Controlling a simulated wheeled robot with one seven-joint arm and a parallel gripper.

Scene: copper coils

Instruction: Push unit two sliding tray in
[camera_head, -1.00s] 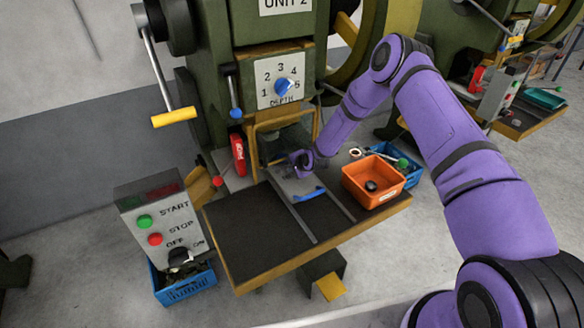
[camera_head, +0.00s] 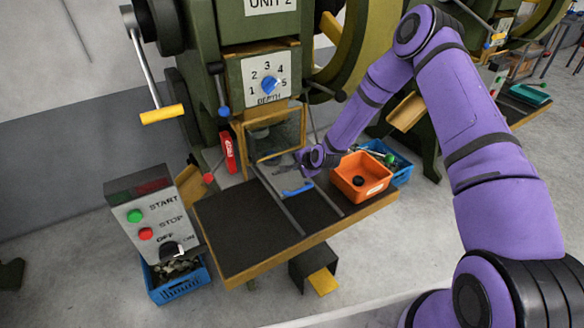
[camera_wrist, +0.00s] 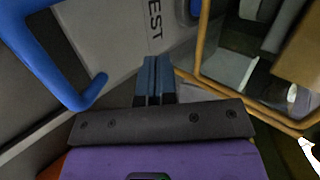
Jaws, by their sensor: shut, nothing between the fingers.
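The unit two sliding tray (camera_head: 283,181) is a pale grey plate between two rails on the dark table of the press. Its blue handle (camera_head: 297,190) is at the near end. In the wrist view the handle (camera_wrist: 48,62) is at the left, and the grey tray surface with the letters "EST" (camera_wrist: 155,22) is ahead. My gripper (camera_head: 282,171) is over the tray, just behind the handle. Its blue-grey fingers are together and empty in the wrist view (camera_wrist: 154,66). I cannot tell whether they touch the tray.
A yellow guard frame (camera_head: 247,150) stands at the press opening behind the tray. An orange bin (camera_head: 350,190) and a blue crate (camera_head: 400,174) are to the right. A control box (camera_head: 150,215) is at the left. The table's left part is clear.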

